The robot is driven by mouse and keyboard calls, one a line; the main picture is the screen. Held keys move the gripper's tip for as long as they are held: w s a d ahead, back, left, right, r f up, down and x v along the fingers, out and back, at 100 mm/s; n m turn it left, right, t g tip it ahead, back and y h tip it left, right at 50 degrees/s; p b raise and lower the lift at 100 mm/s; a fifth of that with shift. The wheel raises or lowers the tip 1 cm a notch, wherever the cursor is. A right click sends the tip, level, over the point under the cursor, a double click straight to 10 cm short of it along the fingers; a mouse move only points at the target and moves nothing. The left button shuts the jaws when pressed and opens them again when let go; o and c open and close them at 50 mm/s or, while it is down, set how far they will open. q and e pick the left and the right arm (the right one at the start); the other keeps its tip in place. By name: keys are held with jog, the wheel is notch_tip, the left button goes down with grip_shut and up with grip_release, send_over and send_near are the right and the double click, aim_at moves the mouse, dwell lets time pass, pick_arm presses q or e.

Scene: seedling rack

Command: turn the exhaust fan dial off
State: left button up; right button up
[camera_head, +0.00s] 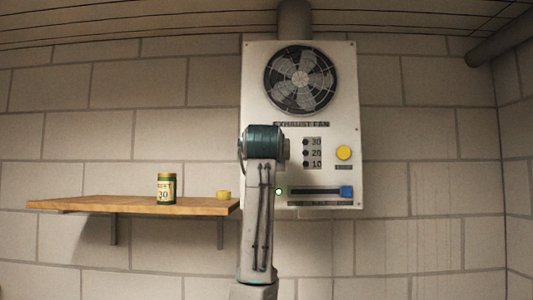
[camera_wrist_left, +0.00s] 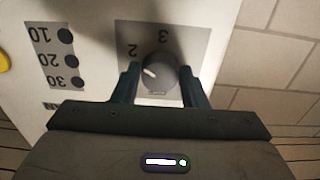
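The exhaust fan dial (camera_wrist_left: 160,75) is a dark round knob on a grey plate, seen in the left wrist view. Its white mark points up and left in that view, roughly toward the printed 2; a 3 is printed above the knob. My left gripper (camera_wrist_left: 160,82) has its two dark fingers apart, one on each side of the dial. I cannot tell whether they touch it. In the head view my left arm covers the dial and the gripper. The fan panel (camera_head: 259,80) carries a round fan (camera_head: 300,79). My right gripper is not in view.
The panel also has a yellow button (camera_head: 344,153), a slider with a blue handle (camera_head: 346,191) and a lit green lamp (camera_head: 279,191).

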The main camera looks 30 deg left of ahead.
pick_arm(q)
jog(key=c, duration=0.5)
jog(key=shift+o, duration=0.2)
jog(key=shift+w+d+n+b, duration=0.1)
jog(key=shift+n+b, duration=2.35)
jog(key=shift+n, duration=3.45)
jog(key=shift+w+n+b, duration=0.1)
jog(key=shift+n+b, duration=2.35)
jog(key=shift+n, duration=3.45)
jog(key=o, duration=1)
jog(key=shift+s+r, duration=0.1)
jog(key=shift+s, duration=0.05)
